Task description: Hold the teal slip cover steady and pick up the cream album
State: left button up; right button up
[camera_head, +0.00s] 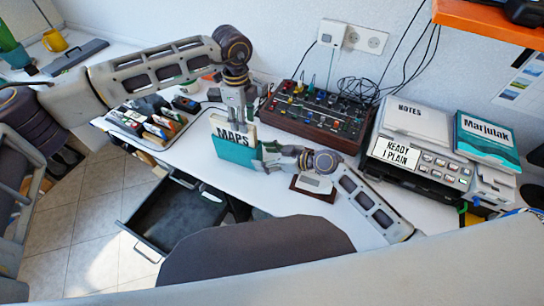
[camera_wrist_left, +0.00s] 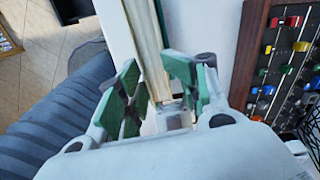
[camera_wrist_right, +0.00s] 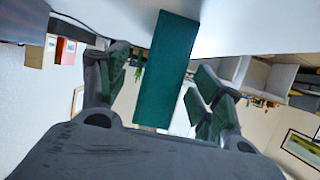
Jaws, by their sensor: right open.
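The cream album (camera_head: 222,124), marked MAPS, stands upright in the teal slip cover (camera_head: 228,149) on the white table, its upper part showing above the cover. My left gripper (camera_head: 237,118) reaches down from above. In the left wrist view its fingers (camera_wrist_left: 153,75) are closed on the two sides of the album (camera_wrist_left: 146,30). My right gripper (camera_head: 262,153) comes in from the right at the cover's right end. In the right wrist view its open fingers (camera_wrist_right: 160,80) stand on either side of the cover (camera_wrist_right: 171,60), with a gap at the left.
A mixer (camera_head: 320,117) with coloured knobs stands behind the cover. A filled tray (camera_head: 150,122) lies to the left. A small brown-based stand (camera_head: 314,187) is at the right, near my right arm. An open drawer (camera_head: 172,213) juts out in front. A grey device (camera_head: 425,160) stands far right.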

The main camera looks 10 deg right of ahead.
aim_at(238, 150)
jog(key=shift+x, duration=2.35)
